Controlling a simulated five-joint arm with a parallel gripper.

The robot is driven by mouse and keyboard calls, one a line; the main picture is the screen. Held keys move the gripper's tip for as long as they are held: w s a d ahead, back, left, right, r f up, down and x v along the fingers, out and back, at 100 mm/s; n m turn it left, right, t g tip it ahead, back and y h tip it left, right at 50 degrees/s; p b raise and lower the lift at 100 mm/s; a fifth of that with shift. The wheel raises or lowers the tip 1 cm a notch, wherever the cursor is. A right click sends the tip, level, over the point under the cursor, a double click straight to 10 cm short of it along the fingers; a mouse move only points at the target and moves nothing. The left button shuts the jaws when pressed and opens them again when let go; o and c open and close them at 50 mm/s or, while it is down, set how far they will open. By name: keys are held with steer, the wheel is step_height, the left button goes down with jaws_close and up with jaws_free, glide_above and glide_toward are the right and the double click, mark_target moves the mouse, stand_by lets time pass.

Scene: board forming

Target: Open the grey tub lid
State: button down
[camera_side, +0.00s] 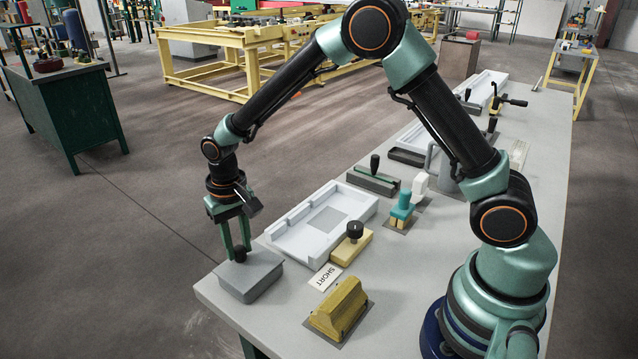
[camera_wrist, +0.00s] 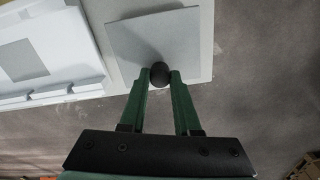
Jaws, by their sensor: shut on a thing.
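The grey tub (camera_side: 247,284) stands near the left front corner of the bench. Its flat grey lid (camera_side: 262,266) lies on top, and the lid also shows in the wrist view (camera_wrist: 178,35). A round black knob (camera_wrist: 160,74) rises from the lid. My gripper (camera_side: 238,250) points down over the lid, its two green fingers shut on the knob, one on each side. In the wrist view my gripper (camera_wrist: 160,80) has the knob between its fingertips. The side view shows no clear gap between lid and tub. The inside of the tub is hidden.
A white tray (camera_side: 290,240) lies close beside the tub. A yellow block with a black knob (camera_side: 352,245), a SHORT card (camera_side: 325,277) and a yellow ridged block (camera_side: 339,308) lie to the right. The bench edge (camera_side: 215,300) is just left of the tub.

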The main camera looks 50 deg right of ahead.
mark_target(259, 267)
steer(key=shift+r, duration=0.1)
stand_by(0.6)
steer(key=shift+s+r+t+y, duration=0.2)
steer(key=shift+s+r+t, duration=0.2)
steer(key=shift+t, duration=0.35)
steer(key=shift+s+r+t+y, duration=0.2)
steer(key=shift+s+r+t, duration=0.15)
steer(key=shift+t, duration=0.4)
steer(key=shift+a, duration=0.1)
steer(key=c, duration=0.6)
jaws_free()
steer(key=v, duration=1.2)
steer(key=shift+r, duration=0.1)
steer(key=shift+w, duration=0.1)
